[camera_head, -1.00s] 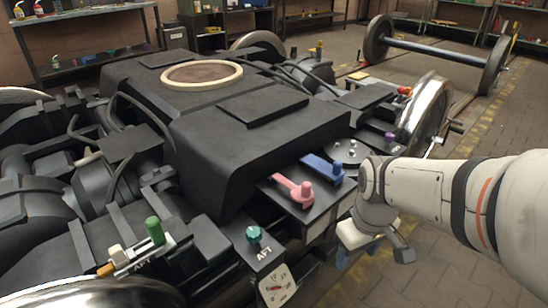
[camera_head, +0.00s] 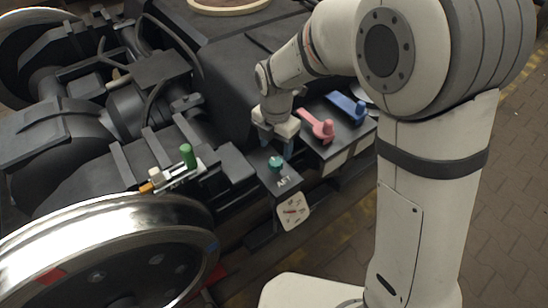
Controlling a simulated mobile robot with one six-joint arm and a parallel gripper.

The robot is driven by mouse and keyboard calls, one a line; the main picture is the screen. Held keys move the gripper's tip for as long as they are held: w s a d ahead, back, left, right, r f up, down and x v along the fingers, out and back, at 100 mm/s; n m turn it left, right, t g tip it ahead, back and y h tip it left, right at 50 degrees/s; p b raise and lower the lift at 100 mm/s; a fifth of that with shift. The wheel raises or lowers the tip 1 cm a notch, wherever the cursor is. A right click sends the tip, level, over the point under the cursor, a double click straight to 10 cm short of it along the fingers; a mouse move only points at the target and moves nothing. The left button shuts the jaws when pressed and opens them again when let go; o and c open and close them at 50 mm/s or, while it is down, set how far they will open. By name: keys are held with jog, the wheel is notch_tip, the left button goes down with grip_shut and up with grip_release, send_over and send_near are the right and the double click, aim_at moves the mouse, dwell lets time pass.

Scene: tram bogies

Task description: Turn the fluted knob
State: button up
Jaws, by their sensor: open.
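The fluted knob looks to be the small teal knob (camera_head: 275,163) on a dark box marked AFT (camera_head: 284,181), near the middle of the head view. My gripper (camera_head: 270,140) is just above and behind the knob, pointing down, with its jaws open. It holds nothing that I can see. The fingertips are small and partly dark against the bogie, so I cannot tell how far they are from the knob.
A pink lever (camera_head: 322,130) and a blue lever (camera_head: 352,108) stand on a panel to the right. A green handle (camera_head: 188,155) is at left, above a large wheel (camera_head: 120,250).

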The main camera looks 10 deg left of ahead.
aim_at(275, 161)
notch_tip(275, 161, down, 6)
jog(key=shift+b, duration=1)
jog(key=shift+c, duration=0.5)
jog(key=shift+r, duration=0.1)
jog(key=c, duration=0.9)
